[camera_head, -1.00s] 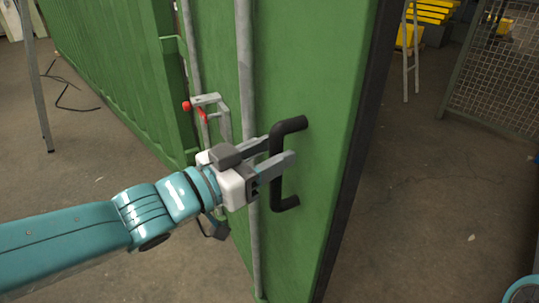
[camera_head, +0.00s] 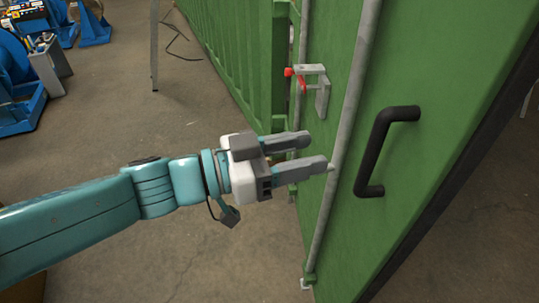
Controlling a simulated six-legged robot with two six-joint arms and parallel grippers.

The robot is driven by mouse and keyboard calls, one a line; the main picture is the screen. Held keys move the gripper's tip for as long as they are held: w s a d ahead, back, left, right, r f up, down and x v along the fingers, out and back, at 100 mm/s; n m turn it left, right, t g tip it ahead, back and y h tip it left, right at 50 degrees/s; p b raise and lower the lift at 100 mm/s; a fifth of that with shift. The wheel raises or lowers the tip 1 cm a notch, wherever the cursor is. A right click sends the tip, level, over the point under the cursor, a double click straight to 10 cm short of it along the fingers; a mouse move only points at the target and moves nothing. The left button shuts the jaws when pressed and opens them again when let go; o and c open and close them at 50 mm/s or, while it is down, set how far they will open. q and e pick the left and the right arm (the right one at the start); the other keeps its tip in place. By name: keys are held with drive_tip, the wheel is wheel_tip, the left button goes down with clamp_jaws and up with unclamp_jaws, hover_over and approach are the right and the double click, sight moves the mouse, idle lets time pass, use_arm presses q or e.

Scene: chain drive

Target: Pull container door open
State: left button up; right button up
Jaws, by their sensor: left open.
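The green container door (camera_head: 400,75) fills the right half of the view and stands swung out from the container wall (camera_head: 225,35). Its black handle (camera_head: 373,150) is a bracket fixed to the door face. My left gripper (camera_head: 320,152) is open and empty. Its two fingers point right, left of the handle and apart from it, close to the grey vertical locking bar (camera_head: 352,100). Whether a fingertip touches the bar I cannot tell. A grey latch bracket with red parts (camera_head: 312,82) sits on the door above the fingers. My right gripper is not in view.
Blue machinery (camera_head: 20,95) and a grey bin (camera_head: 50,62) stand at the far left. A thin metal leg (camera_head: 154,45) stands on the floor, with a black cable (camera_head: 182,45) near it. Concrete floor is clear below my left arm and right of the door's dark edge.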

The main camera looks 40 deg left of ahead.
use_arm(q)
drive_tip(key=b+v, duration=0.1)
drive_tip(key=v, duration=0.3)
drive_tip(key=shift+a+f, duration=0.1)
drive_tip(key=shift+a, duration=0.1)
drive_tip(key=shift+s, duration=0.2)
